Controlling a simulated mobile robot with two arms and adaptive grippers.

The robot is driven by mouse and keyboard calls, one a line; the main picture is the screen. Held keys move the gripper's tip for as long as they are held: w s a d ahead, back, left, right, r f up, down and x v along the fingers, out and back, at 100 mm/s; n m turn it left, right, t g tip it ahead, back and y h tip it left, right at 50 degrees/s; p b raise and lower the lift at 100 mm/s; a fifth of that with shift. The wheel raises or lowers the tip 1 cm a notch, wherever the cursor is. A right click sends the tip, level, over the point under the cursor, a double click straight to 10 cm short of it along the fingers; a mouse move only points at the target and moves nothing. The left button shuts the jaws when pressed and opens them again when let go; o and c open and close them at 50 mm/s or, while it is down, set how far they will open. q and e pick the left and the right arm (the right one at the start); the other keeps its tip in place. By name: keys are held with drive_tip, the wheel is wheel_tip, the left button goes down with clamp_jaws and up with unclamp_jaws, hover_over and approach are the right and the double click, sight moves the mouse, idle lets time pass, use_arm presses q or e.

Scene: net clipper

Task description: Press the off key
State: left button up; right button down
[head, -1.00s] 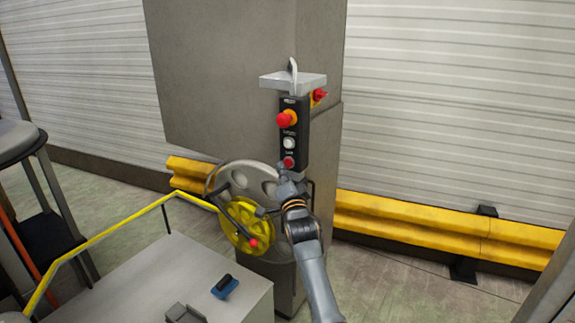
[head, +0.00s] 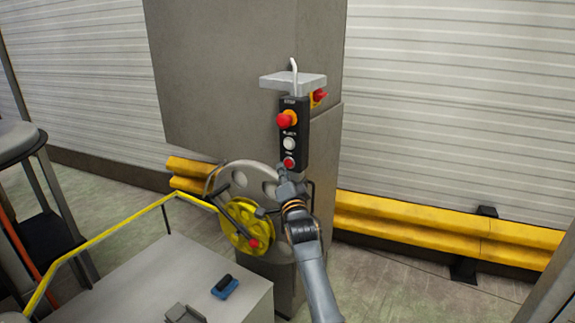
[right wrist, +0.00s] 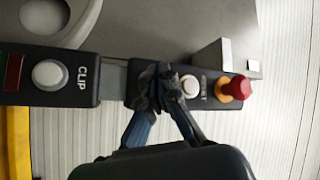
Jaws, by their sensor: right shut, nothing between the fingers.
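A black control box (head: 294,145) hangs on the grey machine column. It carries a red mushroom button (head: 285,120) on an orange collar, a white button (head: 289,143) and a small red button (head: 288,162) at the bottom. Their labels are too blurred to read as off. My right gripper (head: 283,172) is shut and empty, its tips just under the small red button; contact cannot be told. In the right wrist view the shut fingers (right wrist: 160,86) lie over the box, beside the white button (right wrist: 190,87), and hide the small red button. My left gripper is out of view.
In the wrist view a second panel with a white CLIP button (right wrist: 50,75) sits at the left. A yellow reel (head: 248,228) is below the box. A yellow guard rail (head: 440,233) runs behind. A grey cart top (head: 180,265) is at lower left.

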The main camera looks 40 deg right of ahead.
drive_tip(key=shift+w+d, duration=0.2)
drive_tip(key=shift+d, duration=0.2)
drive_tip(key=shift+w+d, duration=0.15)
drive_tip(key=shift+d, duration=0.25)
idle(0.9)
drive_tip(key=shift+a+r, duration=0.1)
drive_tip(key=shift+s+a, duration=0.35)
drive_tip(key=shift+a, duration=0.3)
drive_tip(key=shift+a+p, duration=0.1)
drive_tip(key=shift+p, duration=0.2)
drive_tip(key=a, duration=0.1)
drive_tip(key=s+a+p, duration=0.1)
drive_tip(key=a, duration=0.1)
drive_tip(key=s+a, duration=0.1)
drive_tip(key=shift+a+p, duration=0.25)
drive_tip(key=shift+p, duration=0.15)
